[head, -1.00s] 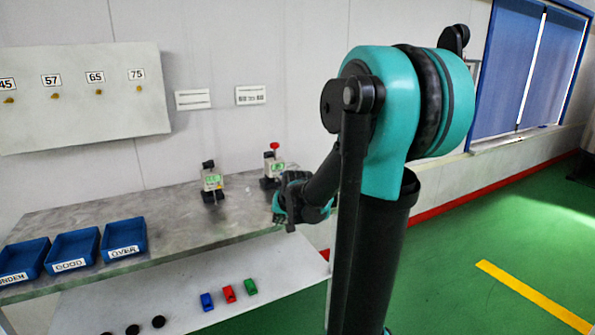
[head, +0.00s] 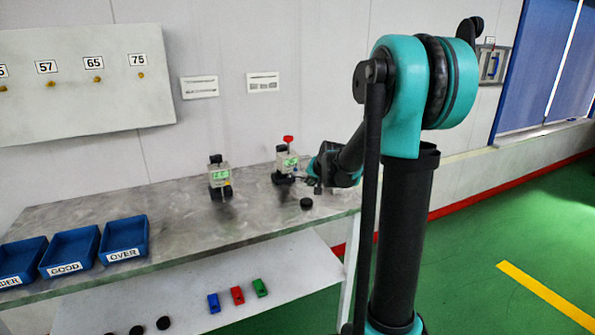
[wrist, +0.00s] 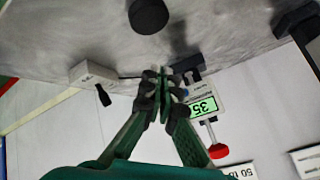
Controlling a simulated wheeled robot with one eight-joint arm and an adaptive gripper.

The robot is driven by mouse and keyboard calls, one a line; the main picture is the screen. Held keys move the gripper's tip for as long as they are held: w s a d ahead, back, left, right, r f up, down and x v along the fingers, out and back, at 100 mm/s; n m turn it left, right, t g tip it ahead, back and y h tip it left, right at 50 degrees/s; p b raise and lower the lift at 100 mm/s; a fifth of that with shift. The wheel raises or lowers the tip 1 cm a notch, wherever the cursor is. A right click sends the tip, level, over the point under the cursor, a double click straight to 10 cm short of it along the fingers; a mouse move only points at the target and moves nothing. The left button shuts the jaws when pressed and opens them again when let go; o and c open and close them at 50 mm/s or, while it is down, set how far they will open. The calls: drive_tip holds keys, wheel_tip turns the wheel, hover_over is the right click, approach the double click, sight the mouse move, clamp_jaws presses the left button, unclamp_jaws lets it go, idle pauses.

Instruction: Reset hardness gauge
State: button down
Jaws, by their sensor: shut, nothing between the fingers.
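A gauge (head: 288,162) with a lit green display and a red knob on top stands on the grey worktop near its right end. In the wrist view this gauge (wrist: 204,106) shows upside down and its display reads 35. My gripper (head: 314,177) is just right of the gauge, above the worktop. In the wrist view my gripper (wrist: 163,76) has its fingertips together with nothing between them, close beside the gauge. I cannot tell whether they touch it. A second gauge (head: 219,177) with a green display stands to the left.
A black disc (head: 306,203) lies on the worktop in front of the gripper. A small white box (wrist: 92,74) shows in the wrist view. Blue trays, including GOOD (head: 48,266) and OVER (head: 103,253), stand at the left. A lower shelf (head: 160,298) holds coloured blocks and black discs.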

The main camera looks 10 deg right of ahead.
sight(295, 169)
drive_tip(key=shift+w+a, duration=0.45)
drive_tip(key=shift+w, duration=0.95)
drive_tip(key=shift+w+a, duration=0.5)
drive_tip(key=shift+w, duration=0.85)
drive_tip(key=shift+w+a, duration=0.45)
drive_tip(key=shift+w, duration=0.95)
drive_tip(key=shift+w, duration=0.15)
drive_tip(key=shift+w+a, duration=0.15)
drive_tip(key=shift+w, duration=0.1)
drive_tip(key=shift+w+a, duration=0.1)
drive_tip(key=shift+w, duration=0.25)
drive_tip(key=shift+s, duration=0.1)
drive_tip(key=shift+s+d, duration=0.25)
drive_tip(key=shift+s, duration=0.45)
